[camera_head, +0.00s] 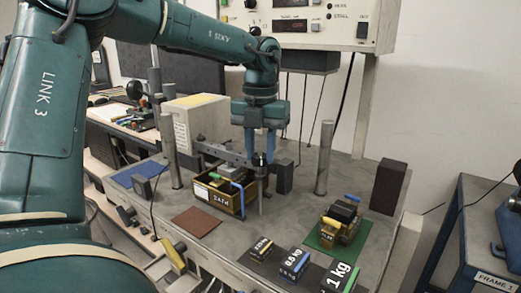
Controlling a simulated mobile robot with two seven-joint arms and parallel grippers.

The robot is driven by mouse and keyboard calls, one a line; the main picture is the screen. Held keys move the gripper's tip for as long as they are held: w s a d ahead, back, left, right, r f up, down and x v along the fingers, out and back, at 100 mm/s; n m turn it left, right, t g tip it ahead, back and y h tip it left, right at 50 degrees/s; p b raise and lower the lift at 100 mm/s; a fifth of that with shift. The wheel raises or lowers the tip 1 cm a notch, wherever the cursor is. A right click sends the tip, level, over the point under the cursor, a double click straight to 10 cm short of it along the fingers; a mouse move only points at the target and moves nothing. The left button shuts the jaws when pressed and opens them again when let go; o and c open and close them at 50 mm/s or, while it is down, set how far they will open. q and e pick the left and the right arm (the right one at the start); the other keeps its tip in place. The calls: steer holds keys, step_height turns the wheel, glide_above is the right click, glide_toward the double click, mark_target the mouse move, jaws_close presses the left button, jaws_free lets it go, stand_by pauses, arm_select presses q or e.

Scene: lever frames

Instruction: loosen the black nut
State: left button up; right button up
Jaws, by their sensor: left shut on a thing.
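My left arm comes in from the left, and its gripper (261,152) points down over the lever frame on the grey table. Its blue fingers are shut on a small dark piece, which looks like the black nut (259,159), at the grey horizontal lever bar (222,152). The fingers hide part of the nut. A thin upright rod (261,195) shows below it. My right gripper is not in view.
A brass-coloured box (215,197) marked "SAIN" sits under the bar. Labelled weights (293,263) stand at the front edge; a green mat (325,236) holds more blocks.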

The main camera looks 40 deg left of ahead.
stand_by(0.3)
arm_select(q)
steer(key=o, duration=1)
step_height(320, 180, up, 13)
steer(key=shift+r+p, duration=0.1)
steer(key=shift+p, duration=0.75)
